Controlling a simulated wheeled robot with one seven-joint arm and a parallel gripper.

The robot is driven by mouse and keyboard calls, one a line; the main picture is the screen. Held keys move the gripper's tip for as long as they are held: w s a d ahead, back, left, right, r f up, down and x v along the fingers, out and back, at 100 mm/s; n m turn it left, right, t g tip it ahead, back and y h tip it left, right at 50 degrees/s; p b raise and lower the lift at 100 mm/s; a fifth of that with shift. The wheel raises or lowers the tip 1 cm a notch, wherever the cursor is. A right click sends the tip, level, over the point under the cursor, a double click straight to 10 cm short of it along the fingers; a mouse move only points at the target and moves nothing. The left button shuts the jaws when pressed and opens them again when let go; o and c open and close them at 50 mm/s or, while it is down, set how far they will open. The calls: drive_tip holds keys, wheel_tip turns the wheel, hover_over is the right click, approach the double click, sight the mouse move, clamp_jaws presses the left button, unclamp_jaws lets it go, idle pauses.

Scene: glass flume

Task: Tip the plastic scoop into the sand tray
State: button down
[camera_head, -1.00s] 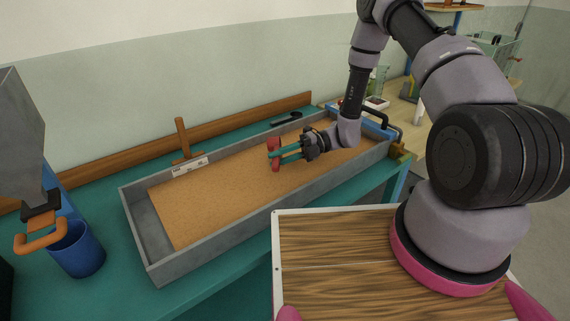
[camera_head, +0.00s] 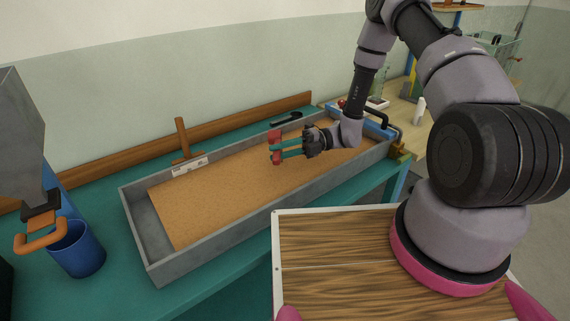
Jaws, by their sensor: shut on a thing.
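The sand tray (camera_head: 208,243) is a long grey trough of tan sand on the teal bench. My gripper (camera_head: 281,148) is over the tray's middle-right part, with its teal fingers pointing left. It is shut on a small red object (camera_head: 275,158), which looks like the plastic scoop. The red shows above, between and below the fingertips. The scoop's bowl and any contents are too small to make out. I cannot tell how far it is above the sand, and I see no falling material.
A wooden scraper (camera_head: 182,137) stands by the tray's back wall, near a white label. A black-handled tool (camera_head: 287,119) lies behind the tray. A blue cup (camera_head: 77,249) stands below a grey hopper (camera_head: 22,135) at left. A wood-topped board (camera_head: 335,262) is in front.

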drive_tip(key=shift+d+r+n+g+y, duration=0.2)
drive_tip(key=shift+r+y, duration=0.3)
drive_tip(key=shift+r, duration=0.6)
drive_tip(key=shift+d+r+n+g+y, duration=0.1)
drive_tip(key=shift+r+n+g+y, duration=0.3)
drive_tip(key=shift+r, duration=0.7)
